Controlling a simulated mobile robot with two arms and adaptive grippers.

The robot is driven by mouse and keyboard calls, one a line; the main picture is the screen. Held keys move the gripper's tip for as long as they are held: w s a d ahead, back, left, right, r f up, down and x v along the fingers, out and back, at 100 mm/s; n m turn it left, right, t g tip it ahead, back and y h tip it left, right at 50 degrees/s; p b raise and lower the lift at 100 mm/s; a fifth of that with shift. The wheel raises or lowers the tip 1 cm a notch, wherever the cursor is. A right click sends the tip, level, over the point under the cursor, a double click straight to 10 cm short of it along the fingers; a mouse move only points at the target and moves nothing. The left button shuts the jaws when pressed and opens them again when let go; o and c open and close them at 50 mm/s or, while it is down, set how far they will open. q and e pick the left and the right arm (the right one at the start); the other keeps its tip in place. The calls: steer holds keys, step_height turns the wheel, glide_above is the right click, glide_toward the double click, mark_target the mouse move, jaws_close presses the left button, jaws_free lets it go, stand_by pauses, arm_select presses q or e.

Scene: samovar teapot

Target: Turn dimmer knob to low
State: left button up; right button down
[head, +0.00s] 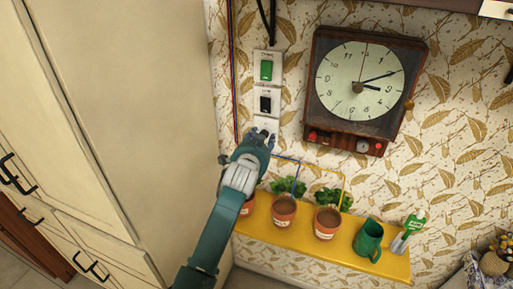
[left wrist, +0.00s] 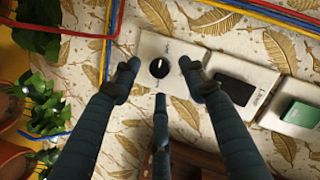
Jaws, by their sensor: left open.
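The dimmer knob (left wrist: 159,68) is a round black knob with a white pointer mark on a white wall plate (left wrist: 150,44). In the left wrist view it sits between the fingertips of my left gripper (left wrist: 160,76), which is open around it. I cannot tell whether any finger touches it. In the head view my left gripper (head: 260,139) is at the lowest plate (head: 265,124) of a vertical row and hides the knob. My right gripper is not in view.
A black switch (head: 265,104) and a green switch (head: 266,70) are above the plate. A wall clock (head: 360,85) hangs to the right. A tall cream cabinet (head: 130,110) stands left.

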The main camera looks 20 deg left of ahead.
arm_select(q)
steer(key=a+v, duration=0.1)
steer(key=v, duration=0.8)
steer(key=shift+d, duration=0.4)
steer(key=shift+f, duration=0.1)
steer(key=s+f+n+g, duration=0.3)
steer(key=s+f+g, duration=0.2)
steer(key=s+f, duration=1.1)
steer(key=s+f+n+g+h, duration=0.1)
steer(key=s+f+g, duration=0.15)
steer(key=s, duration=0.85)
steer(key=s+f+n+g+h, duration=0.15)
steer(key=s+g, duration=0.25)
steer(key=s, duration=0.8)
step_height(320, 180, down, 32)
steer(key=s+b, duration=0.2)
steer(key=b, duration=0.4)
steer(key=s+a+f+g+b, duration=0.1)
steer(key=s+f+b, duration=0.1)
steer(key=s+f, duration=0.6)
steer(key=s+a+f+g+b, duration=0.1)
steer(key=s+f+b, duration=0.2)
steer(key=s+f, duration=0.6)
step_height(320, 180, down, 5)
steer(key=shift+f+y, duration=0.1)
steer(key=shift+y, duration=0.25)
